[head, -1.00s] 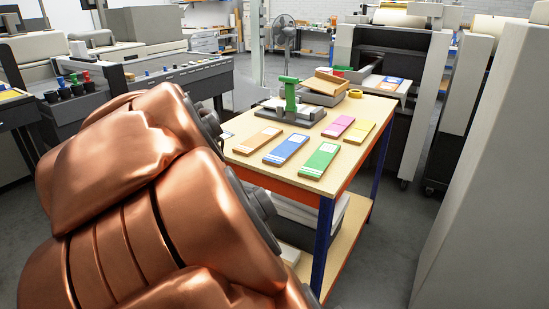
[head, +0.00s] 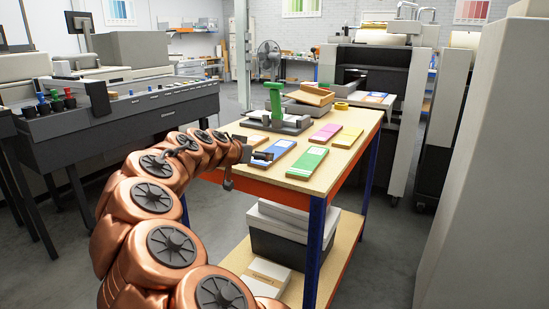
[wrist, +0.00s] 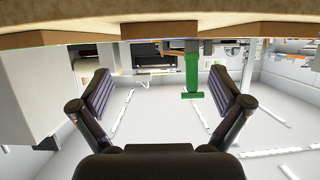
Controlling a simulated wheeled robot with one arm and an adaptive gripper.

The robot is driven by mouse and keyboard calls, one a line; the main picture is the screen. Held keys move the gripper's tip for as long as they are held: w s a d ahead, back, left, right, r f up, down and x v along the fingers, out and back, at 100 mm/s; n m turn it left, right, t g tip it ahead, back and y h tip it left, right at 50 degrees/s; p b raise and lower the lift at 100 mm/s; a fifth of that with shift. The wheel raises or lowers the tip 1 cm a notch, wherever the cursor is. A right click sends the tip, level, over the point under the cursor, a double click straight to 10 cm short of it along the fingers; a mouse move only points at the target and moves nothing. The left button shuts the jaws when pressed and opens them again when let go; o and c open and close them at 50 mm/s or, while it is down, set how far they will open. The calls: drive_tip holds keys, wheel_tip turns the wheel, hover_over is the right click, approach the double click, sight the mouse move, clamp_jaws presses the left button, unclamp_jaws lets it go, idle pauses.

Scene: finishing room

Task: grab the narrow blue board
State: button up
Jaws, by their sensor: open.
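The narrow blue board (head: 281,147) lies flat on the light wooden table top, with a pale label on it. It sits between the tan board (head: 255,139), partly hidden by my gripper, and the green board (head: 307,162). My gripper (head: 250,170) is at the table's near left edge, just short of the blue board, and one finger overlaps the board's near end in the picture. I cannot tell whether they touch. In the wrist view, which looks upside down, my gripper (wrist: 160,90) is open with nothing between the fingers; no blue board can be made out there.
Pink (head: 325,133) and yellow (head: 348,137) boards lie farther back on the table (head: 322,184). A green-handled tool (head: 274,102) stands behind the boards, near a cardboard box (head: 312,95) and tape roll (head: 341,106). A grey machine stands at the right.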

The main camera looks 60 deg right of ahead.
drive_tip(key=shift+f+x, duration=0.15)
drive_tip(key=shift+x, duration=1.65)
drive_tip(key=shift+f+x, duration=0.15)
drive_tip(key=shift+x, duration=1.7)
drive_tip(key=shift+a, duration=0.15)
drive_tip(key=c, duration=1.2)
drive_tip(key=shift+r, duration=0.1)
drive_tip(key=shift+r, duration=1.7)
drive_tip(key=s+a+r, duration=0.1)
drive_tip(key=s+a, duration=1)
drive_tip(key=shift+a+r, duration=0.2)
